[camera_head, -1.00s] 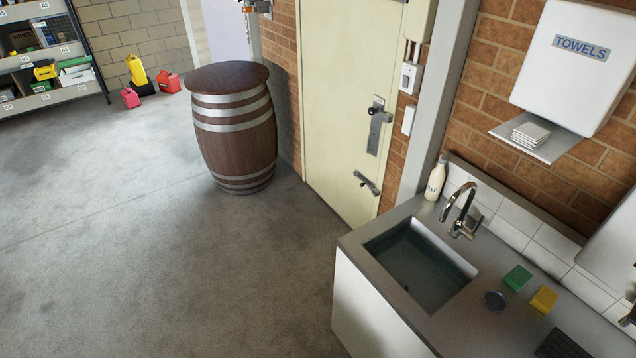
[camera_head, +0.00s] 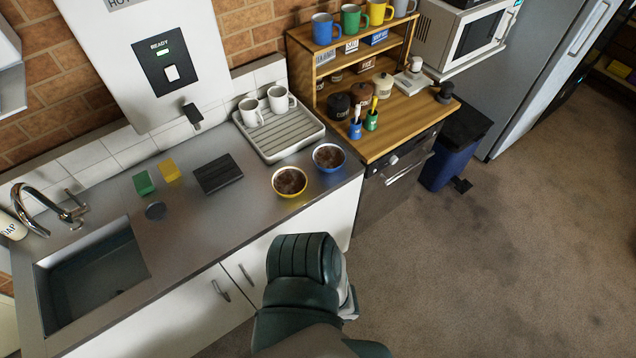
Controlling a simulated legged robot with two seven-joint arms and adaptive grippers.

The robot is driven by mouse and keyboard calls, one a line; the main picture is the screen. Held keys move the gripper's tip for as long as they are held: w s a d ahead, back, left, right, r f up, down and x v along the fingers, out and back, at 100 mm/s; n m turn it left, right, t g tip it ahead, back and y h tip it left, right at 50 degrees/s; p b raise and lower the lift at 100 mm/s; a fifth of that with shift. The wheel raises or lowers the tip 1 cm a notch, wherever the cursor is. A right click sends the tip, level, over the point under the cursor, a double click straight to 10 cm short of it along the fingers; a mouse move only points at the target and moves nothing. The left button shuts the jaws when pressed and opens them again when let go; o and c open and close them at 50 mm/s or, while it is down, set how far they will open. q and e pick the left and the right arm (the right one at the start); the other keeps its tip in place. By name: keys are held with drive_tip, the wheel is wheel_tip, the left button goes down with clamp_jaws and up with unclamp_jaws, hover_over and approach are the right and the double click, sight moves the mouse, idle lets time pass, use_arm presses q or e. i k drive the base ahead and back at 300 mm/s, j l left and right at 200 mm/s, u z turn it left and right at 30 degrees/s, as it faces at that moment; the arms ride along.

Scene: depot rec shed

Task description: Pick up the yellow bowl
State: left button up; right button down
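The yellow bowl (camera_head: 290,196) stands upright on the grey counter near its front edge, to the right of the sink. It is filled with something brown and lumpy. A blue bowl (camera_head: 343,165) with similar brown contents stands just behind it to the right, close to it. A dark green link of my own arm rises from the bottom middle, in front of the counter and below the yellow bowl in the picture. Neither gripper's fingers show.
A drying rack (camera_head: 290,150) with two white mugs stands behind the bowls. A dark block (camera_head: 218,174), yellow sponge (camera_head: 170,171) and green sponge (camera_head: 144,183) lie left. The sink (camera_head: 90,270) is far left. A wooden shelf unit (camera_head: 405,133) stands right. Floor at right is open.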

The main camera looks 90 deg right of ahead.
sight(288, 181)
drive_tip(key=z, duration=2.65)
drive_tip(key=i+l+u, duration=0.15)
drive_tip(key=l, duration=0.2)
drive_tip(key=i+l+u, duration=0.15)
drive_tip(key=l, duration=0.15)
drive_tip(key=i+l+u, duration=0.15)
drive_tip(key=l, duration=0.25)
drive_tip(key=k+j, duration=0.05)
